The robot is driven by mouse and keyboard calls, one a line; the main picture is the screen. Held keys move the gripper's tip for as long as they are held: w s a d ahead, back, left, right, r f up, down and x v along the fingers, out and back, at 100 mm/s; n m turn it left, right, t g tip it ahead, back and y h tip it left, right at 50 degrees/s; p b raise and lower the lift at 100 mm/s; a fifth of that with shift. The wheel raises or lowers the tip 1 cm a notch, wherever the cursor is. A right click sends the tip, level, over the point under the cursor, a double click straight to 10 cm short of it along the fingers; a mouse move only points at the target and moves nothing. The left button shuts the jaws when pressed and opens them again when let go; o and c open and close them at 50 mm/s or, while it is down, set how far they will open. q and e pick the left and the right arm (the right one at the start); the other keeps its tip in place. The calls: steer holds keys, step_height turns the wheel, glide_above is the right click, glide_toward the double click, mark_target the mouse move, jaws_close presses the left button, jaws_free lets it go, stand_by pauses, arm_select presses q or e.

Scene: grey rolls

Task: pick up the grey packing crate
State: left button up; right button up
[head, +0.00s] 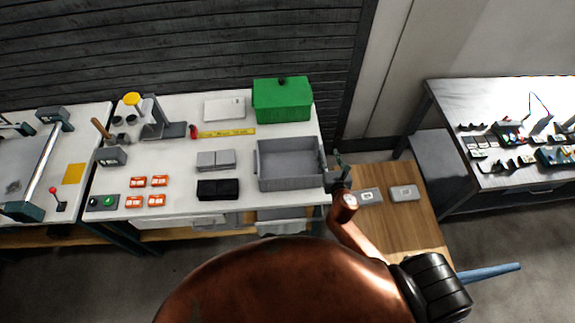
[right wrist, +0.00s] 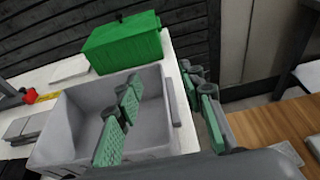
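The grey packing crate (head: 290,183) stands upright and empty on the right end of the white workbench. In the right wrist view the crate (right wrist: 85,100) fills the left and middle. My right gripper (head: 338,172) is at the crate's right side wall. In the right wrist view the right gripper (right wrist: 163,115) is open, with green-padded fingers apart. One pair of fingers is over the crate's inside and the other is outside the right wall, with that wall's rim between them. Whether any finger touches the wall cannot be told. My left gripper is not in view.
A green box (head: 282,100) stands behind the crate. Grey blocks (head: 216,160) and a black item (head: 217,189) lie left of it. A yellow ruler (head: 227,133) lies farther back. A lower wooden surface (head: 397,222) with small grey items is at the right.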

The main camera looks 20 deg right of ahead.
mark_target(326, 168)
step_height(326, 168, down, 9)
steer(key=b, duration=0.3)
steer(key=shift+w, duration=0.7)
steer(key=shift+x, duration=0.95)
steer(key=b+x, duration=0.1)
steer(key=x, duration=0.3)
steer(key=shift+w+d, duration=0.2)
steer(key=shift+c, duration=0.6)
jaws_close()
